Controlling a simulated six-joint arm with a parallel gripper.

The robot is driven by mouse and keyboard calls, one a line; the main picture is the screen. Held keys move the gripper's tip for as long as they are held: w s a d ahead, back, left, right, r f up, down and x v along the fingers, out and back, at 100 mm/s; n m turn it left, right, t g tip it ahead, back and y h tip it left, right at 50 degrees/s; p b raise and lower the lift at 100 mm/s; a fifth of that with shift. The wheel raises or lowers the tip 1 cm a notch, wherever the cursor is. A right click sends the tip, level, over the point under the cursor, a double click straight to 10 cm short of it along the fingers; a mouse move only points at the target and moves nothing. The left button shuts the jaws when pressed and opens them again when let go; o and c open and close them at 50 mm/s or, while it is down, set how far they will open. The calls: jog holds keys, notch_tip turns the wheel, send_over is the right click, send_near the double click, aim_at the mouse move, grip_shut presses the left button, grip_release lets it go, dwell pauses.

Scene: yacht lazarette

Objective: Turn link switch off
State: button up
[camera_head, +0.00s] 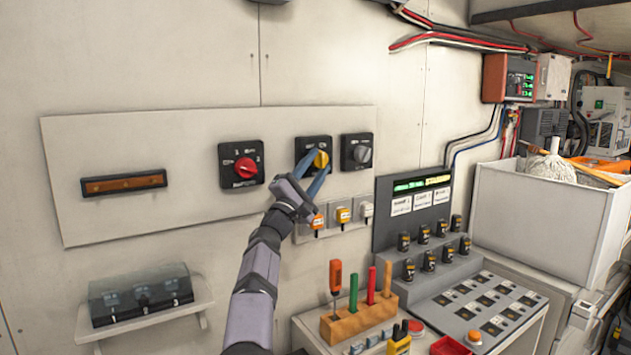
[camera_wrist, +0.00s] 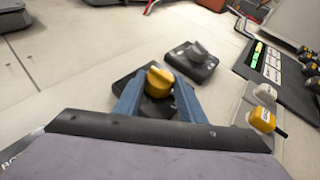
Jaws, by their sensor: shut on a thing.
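Three rotary switches sit in a row on the pale wall panel (camera_head: 110,215). The left one has a red knob (camera_head: 245,168), the middle one a yellow knob (camera_head: 321,159), the right one a grey knob (camera_head: 362,154). My gripper (camera_head: 317,172) is at the middle switch, its blue fingers on both sides of the yellow knob. In the wrist view the fingers are shut on the yellow knob (camera_wrist: 160,80), and the grey knob (camera_wrist: 196,50) stands apart beyond it. The switch labels are too small to read, so I cannot tell which is the link switch.
A wooden tool holder (camera_head: 358,318) with upright handles stands below on the bench. A grey console (camera_head: 478,305) and a white bin (camera_head: 545,215) fill the right.

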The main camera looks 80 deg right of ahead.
jog(key=shift+s+f+n+h, duration=0.15)
jog(key=shift+n+h, duration=0.35)
jog(key=shift+h, duration=0.2)
jog(key=shift+s+d+r+n+t+h+p, duration=0.1)
jog(key=shift+d+r+n+t+h+p, duration=0.1)
jog(key=shift+n+t+h+p, duration=0.55)
jog(key=n+h+p, duration=0.1)
jog(key=p, duration=0.1)
jog(key=shift+n+t+p, duration=0.25)
jog(key=shift+t+p, duration=0.1)
jog(key=shift+f+n+t+h+p, duration=0.2)
jog(key=shift+n+t+h+p, duration=0.2)
jog(key=shift+p, duration=0.1)
jog(key=shift+f, duration=0.1)
jog(key=o, duration=1)
jog(key=shift+o, duration=0.2)
jog(key=shift+f+b, duration=0.25)
jog(key=shift+b, duration=0.15)
